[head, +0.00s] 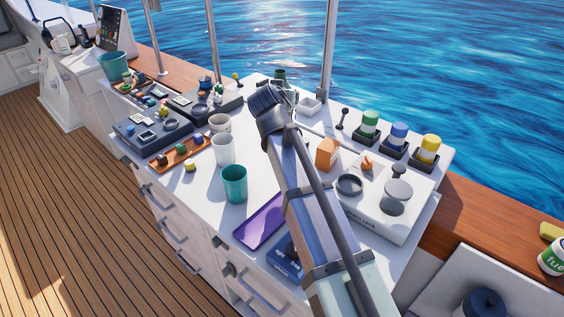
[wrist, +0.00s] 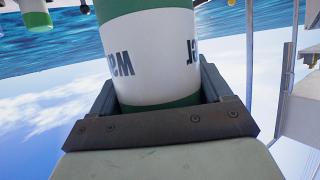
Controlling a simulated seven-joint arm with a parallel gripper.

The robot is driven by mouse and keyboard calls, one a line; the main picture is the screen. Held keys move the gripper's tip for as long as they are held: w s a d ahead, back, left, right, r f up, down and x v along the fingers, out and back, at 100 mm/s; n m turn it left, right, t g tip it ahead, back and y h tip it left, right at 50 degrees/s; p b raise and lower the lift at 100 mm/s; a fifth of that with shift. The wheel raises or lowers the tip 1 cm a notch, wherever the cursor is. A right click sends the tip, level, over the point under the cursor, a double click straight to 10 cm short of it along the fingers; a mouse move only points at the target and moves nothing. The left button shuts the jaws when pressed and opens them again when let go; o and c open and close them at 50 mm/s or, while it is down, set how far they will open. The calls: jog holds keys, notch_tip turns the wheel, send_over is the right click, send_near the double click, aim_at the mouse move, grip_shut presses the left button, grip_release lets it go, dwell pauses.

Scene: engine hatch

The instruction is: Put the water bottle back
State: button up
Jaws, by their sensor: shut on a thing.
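The water bottle (wrist: 155,60) fills the middle of the wrist view. It is white with green bands, and its dark lettering, partly cut off, appears upside down. My gripper (wrist: 158,92) is shut around it, with a finger on each side. In the head view my arm reaches over the counter and its wrist hides most of the gripper. A small dark green piece just beyond the wrist may be the bottle's end. What lies directly under the bottle is hidden.
Green (head: 367,124), blue (head: 397,137) and yellow (head: 427,150) containers stand in dark holders at the back right. A white square tray (head: 308,108) lies right of my wrist. An orange block (head: 327,153), teal cup (head: 234,184) and purple tray (head: 262,222) flank my arm.

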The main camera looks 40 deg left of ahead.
jog(key=shift+w+f, duration=0.1)
jog(key=shift+w, duration=0.35)
jog(key=shift+s+f, duration=0.1)
jog(key=shift+f, duration=7.3)
jog(key=shift+f, duration=0.1)
jog(key=o, duration=1.2)
jog(key=shift+s+d+r, duration=0.15)
jog(key=shift+s+r, duration=0.05)
jog(key=shift+s, duration=0.05)
jog(key=v, duration=1.1)
jog(key=shift+s, duration=0.3)
